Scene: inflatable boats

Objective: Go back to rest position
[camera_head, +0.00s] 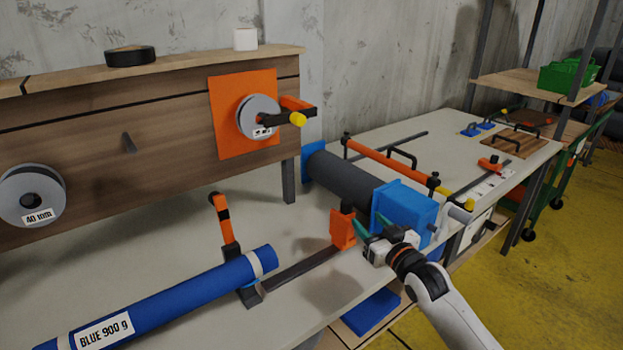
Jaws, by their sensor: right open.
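My right gripper (362,232) comes in from the lower right on its white arm. It is open, with its green-tipped fingers near an orange block (343,229) at the end of a dark bar on the workbench. I cannot tell whether the fingers touch that block. Nothing shows between the fingers. My left gripper is out of the picture.
The workbench (310,265) carries a blue roll (170,300) labelled "BLUE 900 g" and a dark roller (345,178) with blue end blocks. A wooden back panel (130,145) holds tape reels. Yellow floor (550,270) lies open at the right.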

